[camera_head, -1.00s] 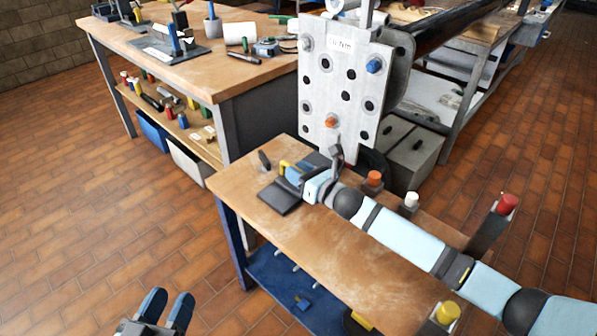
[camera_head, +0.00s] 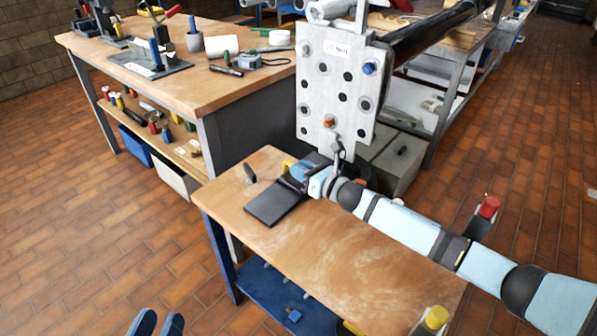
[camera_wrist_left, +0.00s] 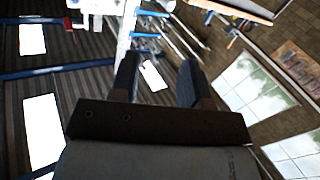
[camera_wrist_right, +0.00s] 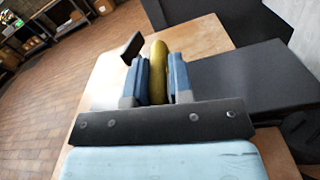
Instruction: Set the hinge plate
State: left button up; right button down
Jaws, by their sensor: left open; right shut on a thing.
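The light grey hinge plate (camera_head: 335,95) stands upright above the far end of the wooden bench. It has several dark holes, a blue peg (camera_head: 369,68) at upper right and an orange peg (camera_head: 329,122) low down. My right gripper (camera_head: 291,173) is low over the bench, in front of the plate and left of its lower edge.
A dark flat pad (camera_head: 273,207) and a small dark upright piece (camera_head: 249,173) are on the bench (camera_head: 300,240). A yellow-topped post (camera_head: 436,318) and a red-topped post (camera_head: 488,208) stand near my right arm. A larger workbench (camera_head: 190,85) with tools is behind left. The bench's near middle is clear.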

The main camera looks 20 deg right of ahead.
jog(key=c, duration=1.1)
grip_release()
pick_arm(q)
jog(key=shift+a, duration=0.1)
pick_arm(e)
jog(key=shift+s+d, duration=0.15)
jog(key=shift+s, duration=0.15)
pick_arm(q)
jog(key=f, duration=0.1)
jog(key=a+f+g+y+p, duration=0.1)
jog(key=f+g+p, duration=0.1)
jog(key=f, duration=0.1)
jog(key=shift+s+a, duration=0.4)
pick_arm(e)
jog(key=v, duration=1.3)
